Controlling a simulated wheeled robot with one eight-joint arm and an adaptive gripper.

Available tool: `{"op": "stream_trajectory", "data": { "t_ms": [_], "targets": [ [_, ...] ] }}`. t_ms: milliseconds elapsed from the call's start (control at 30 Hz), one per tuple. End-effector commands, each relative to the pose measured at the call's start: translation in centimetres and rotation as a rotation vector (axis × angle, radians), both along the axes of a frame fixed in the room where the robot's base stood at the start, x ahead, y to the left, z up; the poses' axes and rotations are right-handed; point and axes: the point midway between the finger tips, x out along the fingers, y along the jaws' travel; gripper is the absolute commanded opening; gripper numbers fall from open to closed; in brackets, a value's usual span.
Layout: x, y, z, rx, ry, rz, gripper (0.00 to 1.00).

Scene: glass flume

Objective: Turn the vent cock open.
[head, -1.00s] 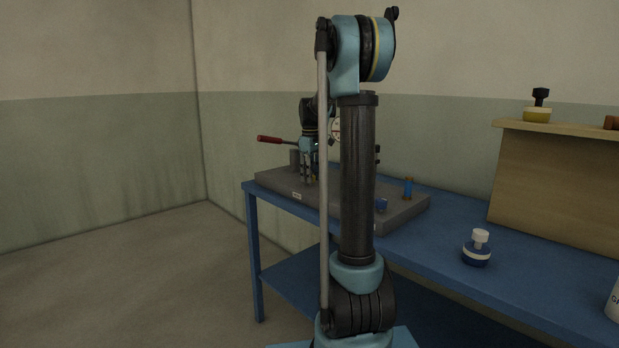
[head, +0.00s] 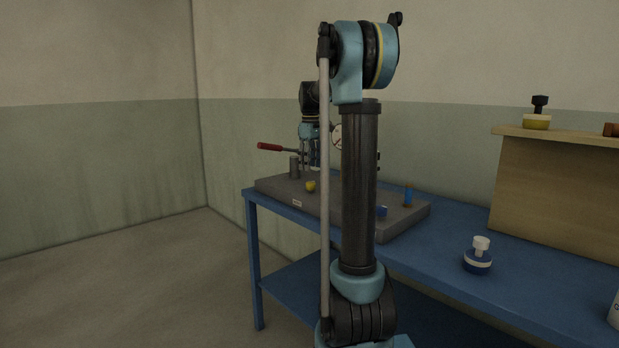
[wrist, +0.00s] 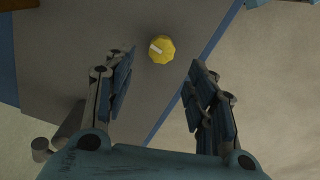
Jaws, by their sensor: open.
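A yellow knob (head: 310,186) stands on the grey base plate (head: 275,186) on the blue bench; I take it for the vent cock, though no label on it can be read. In the wrist view the yellow knob (wrist: 161,49) has a white pointer mark toward its left side and shows between and beyond my fingertips. My gripper (wrist: 162,68) is open and empty, with a finger on each side of the knob in that view. In the head view my gripper (head: 312,164) hangs above the plate, clear of the knob.
A red-handled lever (head: 270,147) juts left from a grey post (head: 294,166). A blue knob (head: 381,211) and a blue-and-orange fitting (head: 408,195) sit on the plate's right. A white-capped blue bottle (head: 478,256) stands on the bench (head: 450,239); a wooden shelf (head: 550,180) is behind.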

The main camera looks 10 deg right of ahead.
Motion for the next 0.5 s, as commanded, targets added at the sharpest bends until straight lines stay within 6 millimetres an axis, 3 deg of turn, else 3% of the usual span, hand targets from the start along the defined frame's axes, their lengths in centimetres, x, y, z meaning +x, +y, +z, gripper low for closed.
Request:
{"op": "stream_trajectory", "data": {
  "t_ms": [200, 500],
  "targets": [
    [0.0, 0.0, 3.0, 0.000, 0.000, 0.000, 0.51],
    [0.0, 0.0, 4.3, 0.000, 0.000, 0.000, 0.51]
  ]
}}
